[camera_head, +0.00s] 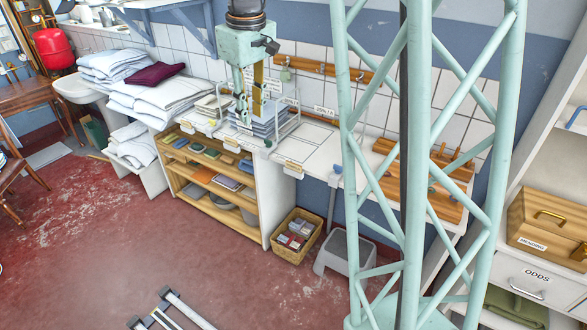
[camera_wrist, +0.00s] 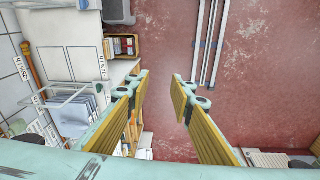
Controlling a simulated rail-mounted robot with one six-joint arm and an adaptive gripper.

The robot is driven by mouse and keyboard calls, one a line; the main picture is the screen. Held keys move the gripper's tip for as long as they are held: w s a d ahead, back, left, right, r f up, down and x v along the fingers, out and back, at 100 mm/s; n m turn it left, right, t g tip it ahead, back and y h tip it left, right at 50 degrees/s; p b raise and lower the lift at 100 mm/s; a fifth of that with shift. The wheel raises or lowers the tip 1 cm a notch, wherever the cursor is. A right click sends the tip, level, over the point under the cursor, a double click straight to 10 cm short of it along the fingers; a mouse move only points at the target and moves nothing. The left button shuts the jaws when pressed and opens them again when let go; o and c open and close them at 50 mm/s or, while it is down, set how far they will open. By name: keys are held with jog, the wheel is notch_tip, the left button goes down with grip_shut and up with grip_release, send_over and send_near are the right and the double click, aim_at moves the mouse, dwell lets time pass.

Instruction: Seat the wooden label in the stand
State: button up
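My gripper (camera_head: 249,108) hangs over the counter near the wire rack of folded linen (camera_head: 272,122) in the head view. In the wrist view its two tan-padded fingers (camera_wrist: 161,92) are wide apart, with only red floor seen between them. Small white label cards sit along the counter's front edge, one at the right (camera_head: 293,168) and one near the middle (camera_head: 232,145). A label also shows at the counter edge in the wrist view (camera_wrist: 103,68). I cannot tell which piece is the wooden label or which is its stand; both are too small or hidden.
A wooden peg rail (camera_head: 325,70) runs along the tiled wall. White linen stacks (camera_head: 165,98) lie left on the counter. Shelves (camera_head: 205,180) are below. A basket (camera_head: 297,236) and grey stool (camera_head: 345,254) stand on the floor. My lattice column blocks the right part.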

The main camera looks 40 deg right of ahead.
jog(key=w+d+f+p, duration=0.2)
jog(key=w+d+f, duration=0.6)
jog(key=d+f, duration=0.3)
jog(key=n+g+p, duration=0.1)
jog(key=g+p, duration=0.1)
jog(key=p, duration=0.1)
send_over(292, 163)
notch_tip(292, 163, down, 13)
jog(key=shift+d+r+y, duration=0.1)
jog(key=shift+r+y, duration=0.1)
jog(key=shift+y, duration=0.1)
jog(key=shift+f, duration=4.3)
jog(key=shift+s+f, duration=0.1)
jog(key=shift+f+p, duration=0.45)
jog(key=shift+f, duration=2.05)
jog(key=shift+c, duration=0.7)
